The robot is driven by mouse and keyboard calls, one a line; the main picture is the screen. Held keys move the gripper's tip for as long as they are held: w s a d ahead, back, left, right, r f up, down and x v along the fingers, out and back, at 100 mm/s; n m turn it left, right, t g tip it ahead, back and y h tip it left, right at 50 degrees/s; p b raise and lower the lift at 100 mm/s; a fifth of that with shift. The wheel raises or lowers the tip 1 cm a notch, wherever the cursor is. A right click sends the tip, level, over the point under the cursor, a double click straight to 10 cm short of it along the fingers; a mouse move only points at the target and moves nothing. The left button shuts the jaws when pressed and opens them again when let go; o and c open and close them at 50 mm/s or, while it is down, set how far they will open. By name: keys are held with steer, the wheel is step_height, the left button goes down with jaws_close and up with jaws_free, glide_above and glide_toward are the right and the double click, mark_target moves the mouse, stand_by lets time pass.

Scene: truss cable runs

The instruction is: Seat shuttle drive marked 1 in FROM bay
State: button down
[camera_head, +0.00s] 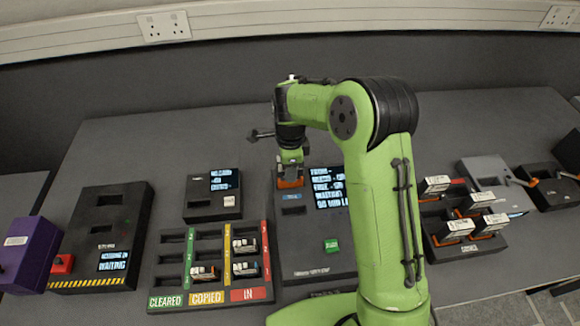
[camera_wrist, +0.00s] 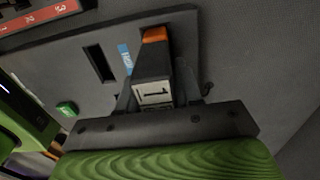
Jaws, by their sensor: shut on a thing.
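My gripper (camera_head: 290,173) is above the upper left part of the dark console (camera_head: 310,262), in the middle of the table. It is shut on a dark drive with an orange end (camera_head: 291,184). In the wrist view the drive (camera_wrist: 153,68) shows a white label marked 1 between my gripper's fingers (camera_wrist: 152,98). A small blue label (camera_wrist: 125,58) lies beside the drive, with an empty slot (camera_wrist: 100,63) on its other side. The label's wording is too small to read surely. The drive covers the place under it, so I cannot tell whether it is in a bay.
A sorting tray (camera_head: 207,300) marked CLEARED, COPIED and IN holds several drives left of the console. A small box with a screen (camera_head: 213,193) stands behind it. A rack of drives (camera_head: 465,249) stands right of my arm. A green button (camera_head: 331,246) is on the console.

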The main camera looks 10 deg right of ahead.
steer(key=shift+f+b, duration=0.65)
steer(key=shift+f, duration=0.15)
